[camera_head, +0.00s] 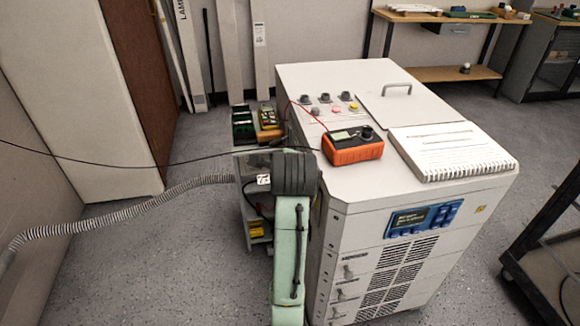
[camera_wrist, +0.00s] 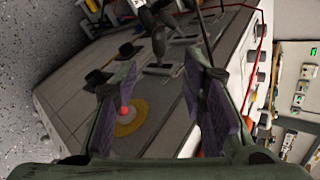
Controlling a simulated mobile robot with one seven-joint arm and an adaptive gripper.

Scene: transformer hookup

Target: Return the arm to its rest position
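My gripper (camera_wrist: 160,75) shows in the wrist view with its two purple-padded fingers spread apart and nothing held between them. Beyond the fingers is a pale panel with a red button (camera_wrist: 125,111) on a yellow ring and several dark handles or switches. The red button shows beside the left finger; I cannot tell how far it is from it. In the head view my arm (camera_head: 289,245), pale green with a dark grey joint, stands in front of the left side of a white cabinet (camera_head: 340,225). My gripper cannot be made out there.
An orange meter (camera_head: 353,150) and a spiral notebook (camera_head: 451,150) lie on the cabinet top. A red lead and a black cable run near the meter. A ridged hose (camera_head: 130,210) crosses at left. A dark cart (camera_head: 545,260) stands at right. Floor at front left is clear.

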